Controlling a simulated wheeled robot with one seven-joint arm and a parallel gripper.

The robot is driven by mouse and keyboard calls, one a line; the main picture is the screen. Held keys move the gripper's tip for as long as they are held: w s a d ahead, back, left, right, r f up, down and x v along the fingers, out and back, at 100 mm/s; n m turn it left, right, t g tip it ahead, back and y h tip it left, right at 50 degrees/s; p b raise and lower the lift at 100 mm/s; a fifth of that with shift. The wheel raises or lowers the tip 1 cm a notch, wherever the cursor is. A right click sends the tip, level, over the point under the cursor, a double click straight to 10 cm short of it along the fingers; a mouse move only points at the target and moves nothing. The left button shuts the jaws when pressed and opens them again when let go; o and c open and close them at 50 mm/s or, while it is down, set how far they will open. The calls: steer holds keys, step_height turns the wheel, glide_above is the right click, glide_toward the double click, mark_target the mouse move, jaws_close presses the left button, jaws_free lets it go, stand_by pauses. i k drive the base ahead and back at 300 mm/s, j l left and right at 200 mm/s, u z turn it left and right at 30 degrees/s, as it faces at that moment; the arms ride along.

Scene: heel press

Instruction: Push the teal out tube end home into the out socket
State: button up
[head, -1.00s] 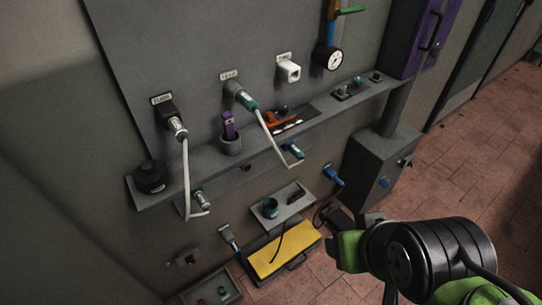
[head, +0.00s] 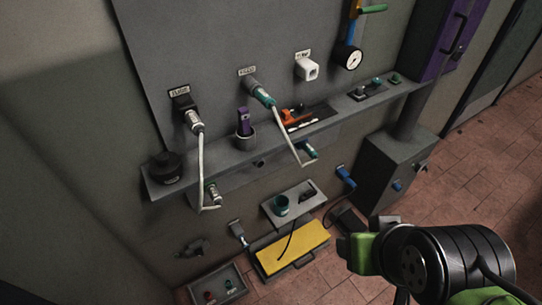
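A teal tube end (head: 263,97) sits at the middle wall socket (head: 251,84), under a label too small to read surely. I cannot tell how deep it is seated. Its pale tube (head: 286,134) bends down to a second teal fitting (head: 308,151) below the shelf. A silvery tube end (head: 195,122) is at the left black socket (head: 183,103). A white socket (head: 307,69) to the right is empty. My gripper (head: 365,254) is at the lower right, well away from the tube ends; its fingertips are unclear.
The wall shelf (head: 225,160) carries a purple-handled tool in a cup (head: 245,138), a black round lid (head: 166,167) and an orange tool (head: 293,114). Below are a small tray (head: 313,203), a yellow-topped case (head: 290,248) and a grey box (head: 390,170). The right floor is clear.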

mark_target(307, 148)
steer(key=i+u, duration=0.6)
steer(key=u, duration=0.15)
